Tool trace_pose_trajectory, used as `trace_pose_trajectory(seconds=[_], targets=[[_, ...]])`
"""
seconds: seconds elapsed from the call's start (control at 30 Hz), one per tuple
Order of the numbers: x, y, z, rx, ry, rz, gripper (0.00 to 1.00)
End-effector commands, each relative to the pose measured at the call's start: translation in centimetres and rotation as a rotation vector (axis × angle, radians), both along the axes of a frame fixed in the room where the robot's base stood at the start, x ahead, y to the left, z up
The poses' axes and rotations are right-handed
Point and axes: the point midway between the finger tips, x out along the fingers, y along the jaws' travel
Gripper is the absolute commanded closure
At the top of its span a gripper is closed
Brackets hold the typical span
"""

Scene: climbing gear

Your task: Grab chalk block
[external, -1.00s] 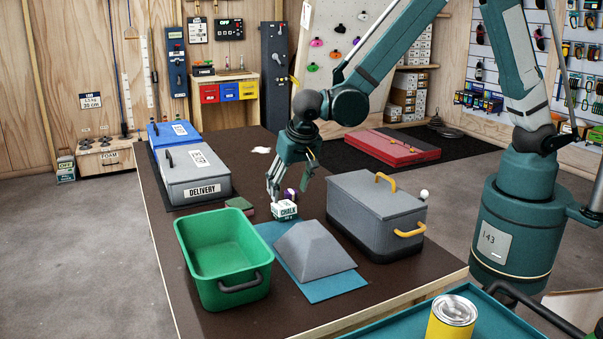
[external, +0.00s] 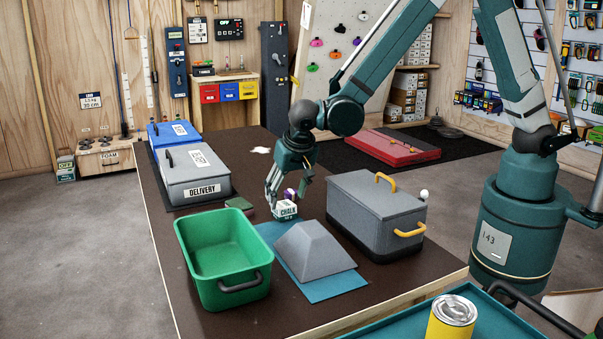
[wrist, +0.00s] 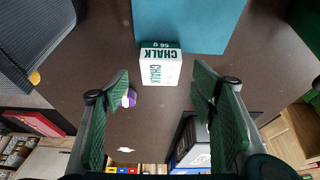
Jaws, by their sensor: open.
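The chalk block (external: 286,209) is a small white block with green CHALK lettering, standing on the dark table behind the blue mat. In the wrist view the chalk block (wrist: 160,66) is ahead of my fingertips, roughly centred between them. My gripper (external: 287,196) points down just above and behind the block, with its fingers close to it. In the wrist view my gripper (wrist: 160,78) is open, a finger on each side, with nothing held. Whether a finger touches the block cannot be told.
A small purple item (wrist: 129,98) lies beside the left finger. A grey wedge (external: 313,249) sits on a blue mat (external: 335,286). A green tub (external: 222,289) is at front left, a grey lidded box (external: 365,206) at right, and a delivery box (external: 193,176) behind left.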

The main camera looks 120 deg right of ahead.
Motion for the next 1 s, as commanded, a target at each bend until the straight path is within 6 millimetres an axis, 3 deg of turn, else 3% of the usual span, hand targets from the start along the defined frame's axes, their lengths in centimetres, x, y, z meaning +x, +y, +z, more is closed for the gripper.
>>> trace_pose_trajectory(seconds=[0.37,0.8,1.0], targets=[[0.0,-0.1,-0.3,0.0,0.0,0.0,0.43],[0.2,-1.5,-4.2,0.0,0.0,0.0,0.43],[0.1,-1.8,-4.8,0.0,0.0,0.0,0.43]])
